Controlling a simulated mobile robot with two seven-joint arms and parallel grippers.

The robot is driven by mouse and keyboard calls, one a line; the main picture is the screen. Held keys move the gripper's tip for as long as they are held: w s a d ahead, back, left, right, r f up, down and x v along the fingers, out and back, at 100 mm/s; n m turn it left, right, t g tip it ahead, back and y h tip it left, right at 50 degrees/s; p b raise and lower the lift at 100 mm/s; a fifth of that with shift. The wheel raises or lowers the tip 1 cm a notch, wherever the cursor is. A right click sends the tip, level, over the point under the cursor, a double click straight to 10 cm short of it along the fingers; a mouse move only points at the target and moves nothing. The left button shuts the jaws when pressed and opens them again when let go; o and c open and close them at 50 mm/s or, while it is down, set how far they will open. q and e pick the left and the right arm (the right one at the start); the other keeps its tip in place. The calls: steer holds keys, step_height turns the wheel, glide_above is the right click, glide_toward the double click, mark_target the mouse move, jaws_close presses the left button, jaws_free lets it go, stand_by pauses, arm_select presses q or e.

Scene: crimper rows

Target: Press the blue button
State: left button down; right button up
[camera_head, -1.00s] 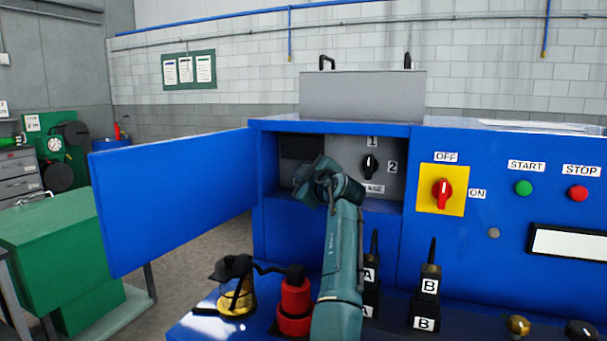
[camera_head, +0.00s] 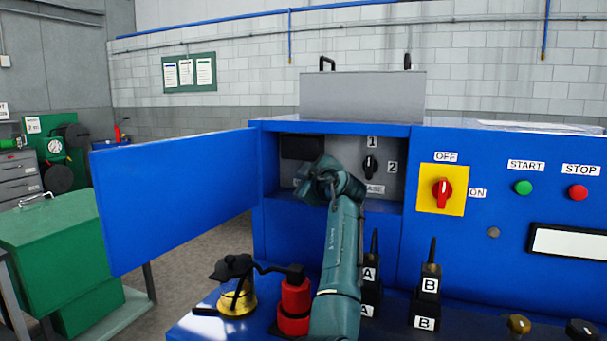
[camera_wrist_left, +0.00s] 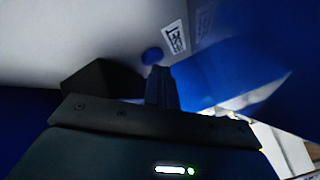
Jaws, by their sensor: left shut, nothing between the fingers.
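The blue button (camera_wrist_left: 152,56) is a small round knob on the grey panel in the left wrist view, beside a white label (camera_wrist_left: 174,38). My left gripper (camera_wrist_left: 159,72) is shut and empty, its fingertips just below the button in that picture. I cannot tell whether they touch it. In the head view my left arm reaches into the open blue cabinet (camera_head: 330,238), and its wrist hides the button and the fingers. My right gripper is not in view.
The cabinet's grey inner panel carries a black selector knob (camera_head: 370,166) right of my wrist. The open blue door (camera_head: 175,198) stands at left.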

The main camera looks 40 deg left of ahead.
arm_select(q)
steer(key=shift+w+r, duration=0.15)
steer(key=shift+w+f, duration=0.2)
stand_by(0.3)
steer(key=shift+s, duration=0.1)
steer(key=shift+s+d+f+b, duration=0.1)
steer(key=shift+s+f+b, duration=0.15)
steer(key=shift+f+b, duration=0.1)
steer(key=shift+s+d, duration=0.2)
steer(key=shift+s, duration=0.4)
steer(key=shift+f, duration=0.1)
